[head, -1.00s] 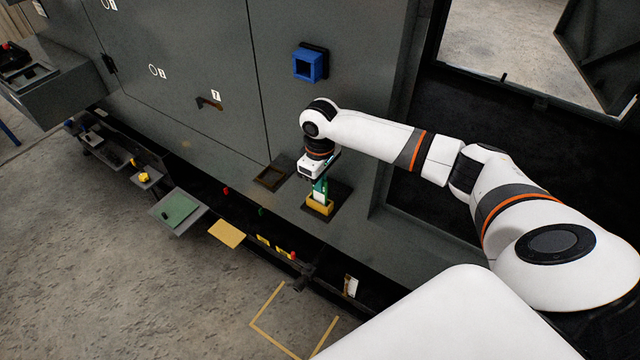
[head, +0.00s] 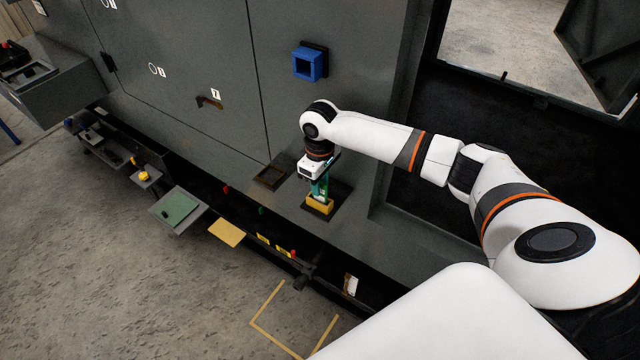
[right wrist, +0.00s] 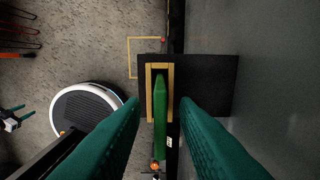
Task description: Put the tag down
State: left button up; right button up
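The tag (right wrist: 160,118) is a thin green piece, seen edge-on in the right wrist view. Its end is inside the yellow rectangular holder (right wrist: 149,92), which sits on a dark square plate (right wrist: 205,85). In the head view the yellow holder (head: 319,206) is on the grey ledge, right below my right gripper (head: 320,188). My right gripper has its teal fingers on both sides of the tag, with a visible gap on each side. In the head view the fingers mostly hide the tag.
A blue square socket (head: 308,64) is on the grey cabinet wall above. An empty dark frame (head: 270,177) lies on the ledge to the left. Below are a green plate (head: 175,209) and a yellow plate (head: 226,232). A round white-rimmed device (right wrist: 88,112) is on the floor.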

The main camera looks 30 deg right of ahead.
notch_tip(320, 180, up, 11)
jog(key=shift+r+b, duration=0.2)
jog(key=shift+b, duration=0.1)
jog(key=shift+f, duration=0.1)
